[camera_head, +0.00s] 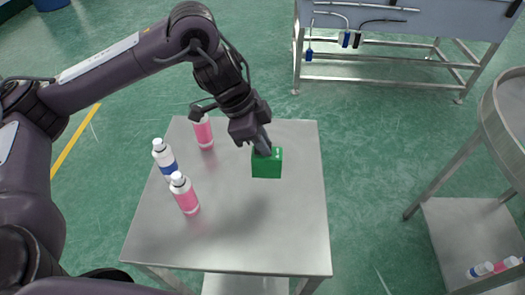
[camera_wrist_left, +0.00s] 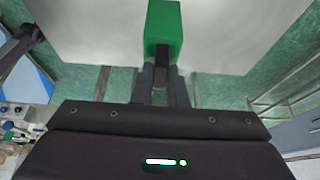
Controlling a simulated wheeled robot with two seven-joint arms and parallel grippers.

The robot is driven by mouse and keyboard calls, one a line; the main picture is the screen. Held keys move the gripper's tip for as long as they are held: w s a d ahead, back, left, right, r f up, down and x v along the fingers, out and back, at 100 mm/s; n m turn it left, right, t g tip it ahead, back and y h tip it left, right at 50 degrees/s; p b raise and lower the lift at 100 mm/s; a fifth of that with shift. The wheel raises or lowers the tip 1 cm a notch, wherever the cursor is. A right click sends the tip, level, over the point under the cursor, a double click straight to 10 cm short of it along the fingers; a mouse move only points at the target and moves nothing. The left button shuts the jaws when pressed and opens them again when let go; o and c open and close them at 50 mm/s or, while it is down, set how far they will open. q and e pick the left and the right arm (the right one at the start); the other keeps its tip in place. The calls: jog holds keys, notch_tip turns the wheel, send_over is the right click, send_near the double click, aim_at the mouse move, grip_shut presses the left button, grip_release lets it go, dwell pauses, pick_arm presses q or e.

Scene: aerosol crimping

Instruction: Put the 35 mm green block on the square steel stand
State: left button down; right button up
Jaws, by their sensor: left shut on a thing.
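The green block (camera_head: 267,163) is at the back right part of the square steel stand (camera_head: 262,235). My left gripper (camera_head: 262,148) is shut on the block from above and behind. In the left wrist view the green block (camera_wrist_left: 164,28) sits between the fingertips of my left gripper (camera_wrist_left: 161,70), with the pale stand top (camera_wrist_left: 225,35) beyond it. I cannot tell whether the block's underside touches the stand. My right gripper is not in view.
A pink bottle (camera_head: 203,133), a blue-banded bottle (camera_head: 164,158) and another pink bottle (camera_head: 184,193) stand on the left side of the stand. Its front and right are clear. A round steel table (camera_head: 510,115) is at the right, a steel bench (camera_head: 400,20) at the back.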

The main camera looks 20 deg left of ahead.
pick_arm(q)
notch_tip(320, 180, down, 2)
jog(key=shift+s+f, duration=0.1)
jog(key=shift+f, duration=0.4)
jog(key=shift+f, duration=0.1)
jog(key=c, duration=1.5)
grip_release()
jog(key=shift+o, duration=0.2)
jog(key=shift+a+r, duration=0.15)
jog(key=shift+r, duration=0.4)
jog(key=p+v, duration=0.2)
jog(key=v, duration=0.9)
